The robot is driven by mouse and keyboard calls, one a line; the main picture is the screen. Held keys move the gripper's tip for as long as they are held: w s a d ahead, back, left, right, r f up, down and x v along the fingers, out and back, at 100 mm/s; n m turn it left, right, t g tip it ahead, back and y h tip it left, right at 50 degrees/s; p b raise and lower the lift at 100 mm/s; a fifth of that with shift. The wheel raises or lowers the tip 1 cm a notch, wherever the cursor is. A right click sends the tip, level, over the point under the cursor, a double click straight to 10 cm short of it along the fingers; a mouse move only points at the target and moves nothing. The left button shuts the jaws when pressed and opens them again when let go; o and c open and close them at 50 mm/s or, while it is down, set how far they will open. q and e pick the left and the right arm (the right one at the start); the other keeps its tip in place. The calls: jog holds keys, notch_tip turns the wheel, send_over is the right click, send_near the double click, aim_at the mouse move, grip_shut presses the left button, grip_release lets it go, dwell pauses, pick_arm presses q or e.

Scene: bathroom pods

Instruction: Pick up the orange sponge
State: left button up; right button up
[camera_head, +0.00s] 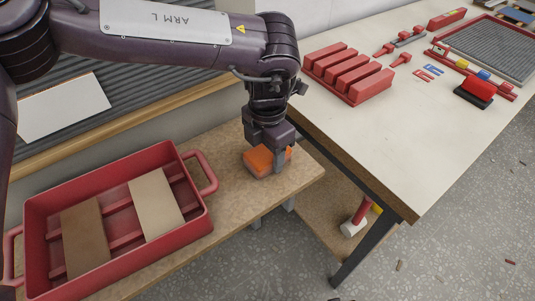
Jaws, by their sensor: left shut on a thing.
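The orange sponge (259,161) is a small block at the right end of the low wooden bench (225,160). My left gripper (267,158) points down over it and is shut on it, with a finger at its near right side. I cannot tell whether the sponge is touching the bench or just clear of it. The far finger is mostly hidden. My right gripper is not in view.
A red tray (201,223) with handles holds flat boards to the left on the bench. A higher white-topped table (395,140) stands close on the right, with a red block rack (349,82) and tools. A mallet (354,222) is below it.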

aim_at(267, 150)
pick_arm(q)
jog(key=shift+r, duration=0.1)
